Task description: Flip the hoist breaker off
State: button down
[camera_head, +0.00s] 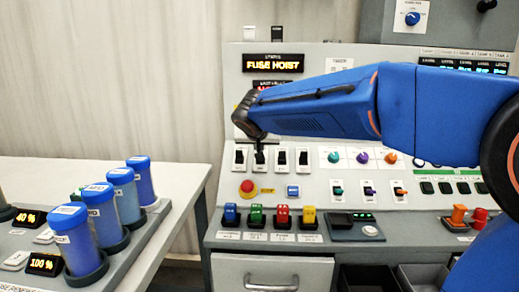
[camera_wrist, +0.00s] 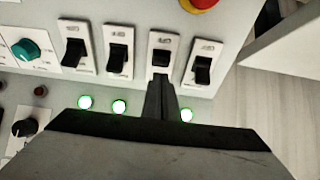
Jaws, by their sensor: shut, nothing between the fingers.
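A row of black rocker breakers on white plates sits on the sloped control panel: far left (camera_head: 240,157), second (camera_head: 260,165), third (camera_head: 281,158) and far right (camera_head: 302,158). Their labels are too small to read, so I cannot tell which is the hoist breaker. A display (camera_head: 273,63) above reads "FUSE HOIST". My gripper (camera_head: 259,147) is shut and empty, its tips at the second breaker. In the wrist view, turned around, my fingertips (camera_wrist: 159,82) meet the lower edge of that breaker (camera_wrist: 161,54); I cannot tell whether they touch. The neighbouring breakers (camera_wrist: 118,50) (camera_wrist: 203,68) stand clear of the fingers.
Green lamps (camera_wrist: 119,106) glow beside the breakers; my fingers may hide one. A red emergency button (camera_head: 247,187) sits close to the breaker row. Coloured knobs (camera_head: 334,157) lie to its right. A table with blue cylinders (camera_head: 101,215) stands at the left.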

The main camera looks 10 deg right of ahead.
jog(key=shift+w+d, duration=0.2)
jog(key=shift+w, duration=0.45)
jog(key=shift+w+d+r, duration=0.1)
jog(key=shift+w+r, duration=0.05)
jog(key=shift+r, duration=0.25)
jog(key=r, duration=0.1)
jog(key=w+r, duration=0.1)
jog(key=r, duration=0.1)
jog(key=shift+w+d, duration=0.1)
jog(key=shift+d, duration=0.1)
jog(key=s+a, duration=0.3)
jog(key=s, duration=0.6)
jog(key=shift+s+r, duration=0.25)
jog(key=shift+r, duration=0.05)
